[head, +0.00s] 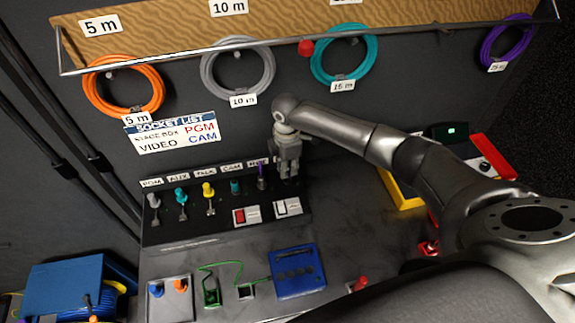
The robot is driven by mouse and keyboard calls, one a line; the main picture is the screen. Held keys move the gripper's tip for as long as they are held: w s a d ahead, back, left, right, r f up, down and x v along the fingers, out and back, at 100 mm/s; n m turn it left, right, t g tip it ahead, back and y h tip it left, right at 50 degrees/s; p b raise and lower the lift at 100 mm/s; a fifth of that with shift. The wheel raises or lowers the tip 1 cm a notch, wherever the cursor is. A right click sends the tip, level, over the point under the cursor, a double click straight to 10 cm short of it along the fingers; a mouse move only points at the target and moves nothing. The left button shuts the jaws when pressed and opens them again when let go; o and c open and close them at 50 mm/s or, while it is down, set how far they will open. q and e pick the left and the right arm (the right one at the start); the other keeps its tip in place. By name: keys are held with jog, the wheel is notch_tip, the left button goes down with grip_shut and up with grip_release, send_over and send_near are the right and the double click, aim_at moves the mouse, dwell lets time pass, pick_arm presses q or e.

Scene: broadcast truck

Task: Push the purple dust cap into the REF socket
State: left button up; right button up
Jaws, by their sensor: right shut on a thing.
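My right gripper (286,178) points down at the right end of the socket panel (190,232). It is shut on the purple dust cap, which its fingers hide almost wholly. A slim purple piece (261,176) stands upright just left of the fingers, at the end of the row of coloured plugs. The REF label (257,162) above it is small and partly hidden. I cannot make out the socket opening, nor whether the cap touches it. My left gripper is not in view.
Grey (153,201), teal (181,196) and yellow (209,190) plugs stand along the row. A blue box (298,272) lies on the desk in front.

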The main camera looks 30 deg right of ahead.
jog(key=shift+p, duration=0.55)
dwell(0.9)
jog(key=shift+f+b, duration=0.75)
jog(key=shift+f, duration=0.4)
jog(key=o, duration=0.8)
jog(key=shift+o, duration=0.2)
jog(key=shift+r, duration=0.15)
notch_tip(320, 180, up, 12)
jog(key=shift+f, duration=0.1)
jog(key=shift+f, duration=0.1)
